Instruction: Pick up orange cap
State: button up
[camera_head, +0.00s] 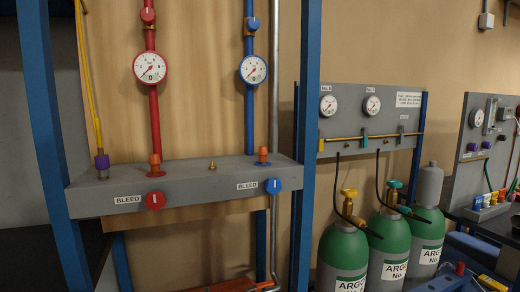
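An orange cap (155,159) sits upright on top of the grey manifold block (185,183), below the red pipe. A second orange cap (263,153) sits on the block's top towards its right end, below the blue pipe. A small bare brass fitting (212,165) stands between them. My gripper is not in view, and nothing covers either cap.
Blue upright posts (308,120) flank the block. A red BLEED knob (155,200) and a blue BLEED knob (272,186) stick out in front. A purple fitting (102,162) is at left. Green argon cylinders (342,250) stand at right.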

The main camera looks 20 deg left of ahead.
aim_at(262, 152)
jog(key=u, duration=0.35)
jog(key=i, duration=0.65)
jog(key=u, duration=1.1)
jog(key=i, duration=0.6)
jog(key=u, duration=0.5)
